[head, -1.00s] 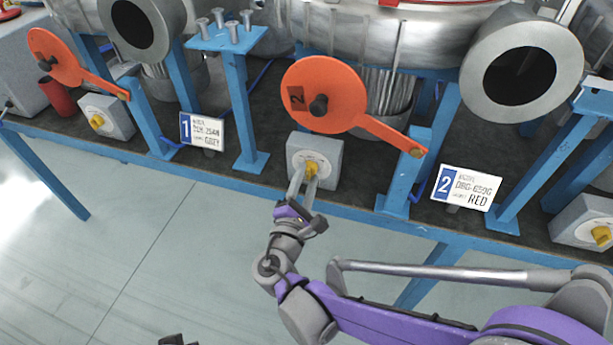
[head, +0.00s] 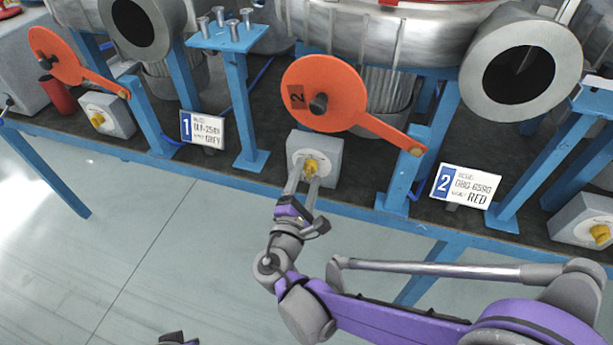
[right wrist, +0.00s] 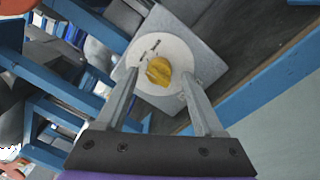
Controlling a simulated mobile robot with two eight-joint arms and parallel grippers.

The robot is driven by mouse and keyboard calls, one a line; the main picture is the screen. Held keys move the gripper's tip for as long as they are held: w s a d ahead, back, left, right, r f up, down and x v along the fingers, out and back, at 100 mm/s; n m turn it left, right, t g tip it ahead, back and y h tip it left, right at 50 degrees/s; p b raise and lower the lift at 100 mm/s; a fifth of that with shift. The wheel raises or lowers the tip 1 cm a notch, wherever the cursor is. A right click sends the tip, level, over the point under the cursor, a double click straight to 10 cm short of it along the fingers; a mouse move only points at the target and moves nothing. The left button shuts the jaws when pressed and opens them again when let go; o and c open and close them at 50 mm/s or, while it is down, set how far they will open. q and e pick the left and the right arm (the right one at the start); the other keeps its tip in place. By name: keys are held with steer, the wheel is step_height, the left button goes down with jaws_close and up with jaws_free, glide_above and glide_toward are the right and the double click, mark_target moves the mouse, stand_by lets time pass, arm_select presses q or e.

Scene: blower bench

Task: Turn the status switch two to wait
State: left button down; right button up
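A grey switch box (head: 329,150) with a white round dial and a yellow knob (head: 310,167) sits below the orange disc marked 2. The right wrist view also shows the yellow knob (right wrist: 159,72) on its white dial (right wrist: 178,52); small dial marks are too blurred to read. My right gripper (head: 305,182) is at the front of this box. In the right wrist view its two fingers (right wrist: 160,88) are apart, one on each side of the knob, with gaps showing. A dark part, probably my left gripper (head: 176,339), barely shows at the bottom edge.
The orange disc (head: 324,94) and its lever hang just above the box. Blue posts (head: 243,110) stand beside it. Sign 2 (head: 466,186) is to the right, sign 1 (head: 203,131) to the left. Other yellow-knob boxes stand at far left (head: 107,114) and far right (head: 585,222).

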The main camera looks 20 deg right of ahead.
steer(key=p+v, duration=0.1)
steer(key=v, duration=0.9)
steer(key=shift+s+a, duration=0.25)
steer(key=shift+s, duration=0.1)
